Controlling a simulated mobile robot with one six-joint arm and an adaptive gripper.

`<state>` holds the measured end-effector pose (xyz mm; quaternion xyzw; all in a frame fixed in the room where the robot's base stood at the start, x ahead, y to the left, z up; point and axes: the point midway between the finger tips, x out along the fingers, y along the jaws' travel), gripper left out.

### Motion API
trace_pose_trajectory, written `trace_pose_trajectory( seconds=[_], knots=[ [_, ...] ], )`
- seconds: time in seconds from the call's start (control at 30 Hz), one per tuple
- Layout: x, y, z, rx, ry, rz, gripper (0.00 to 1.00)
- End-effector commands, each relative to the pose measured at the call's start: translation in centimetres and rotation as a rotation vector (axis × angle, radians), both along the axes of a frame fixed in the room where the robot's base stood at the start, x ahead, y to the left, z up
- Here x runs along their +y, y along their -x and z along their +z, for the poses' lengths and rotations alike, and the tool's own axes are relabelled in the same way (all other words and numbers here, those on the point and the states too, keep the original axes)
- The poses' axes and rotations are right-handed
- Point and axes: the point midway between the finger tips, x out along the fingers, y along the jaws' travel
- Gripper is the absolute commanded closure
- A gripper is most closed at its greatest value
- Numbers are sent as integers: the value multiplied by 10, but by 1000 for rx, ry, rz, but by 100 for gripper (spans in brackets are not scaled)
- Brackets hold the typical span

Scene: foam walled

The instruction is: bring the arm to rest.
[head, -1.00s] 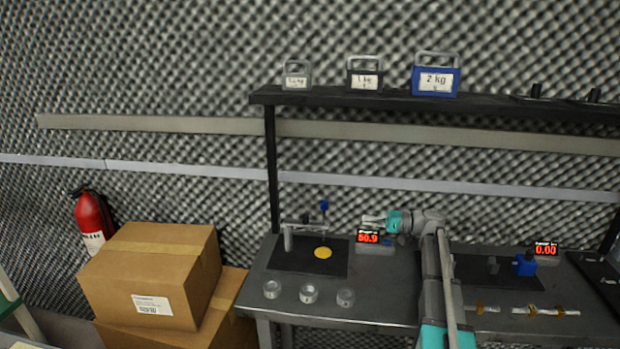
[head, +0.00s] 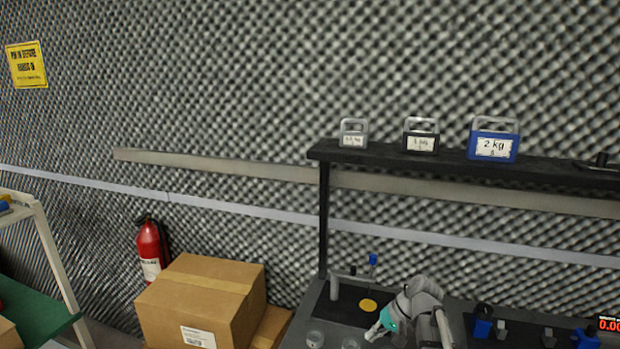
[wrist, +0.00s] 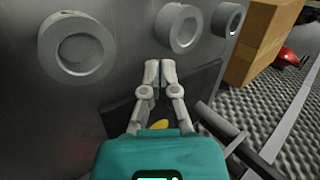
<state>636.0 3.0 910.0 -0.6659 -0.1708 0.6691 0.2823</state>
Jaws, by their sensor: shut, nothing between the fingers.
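My gripper (head: 375,333) shows at the lower middle of the head view, low over the front part of the bench (head: 317,305). Its teal body and grey fingers also show in the wrist view (wrist: 152,68), where the fingertips are together with nothing between them.
Grey metal rings (head: 315,339) stand near the bench front, close to the gripper. A post (head: 334,287) stands by the mat. A shelf (head: 450,165) above holds weights, including a blue 2 kg one (head: 493,146). Cardboard boxes (head: 200,300) and a fire extinguisher (head: 150,250) are left.

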Motion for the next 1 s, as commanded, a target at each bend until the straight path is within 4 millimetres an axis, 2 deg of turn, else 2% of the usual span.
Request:
trace_pose_trajectory(
  seconds=[0.03,0.1,0.5,0.7,1.0],
  knots=[
    [6,15,2,5,57,17,100],
    [8,27,-1,10,135,35,100],
    [3,86,1,5,540,134,100],
    [-2,98,4,-3,641,159,100],
    [-3,98,4,-4,655,161,100]
  ],
)
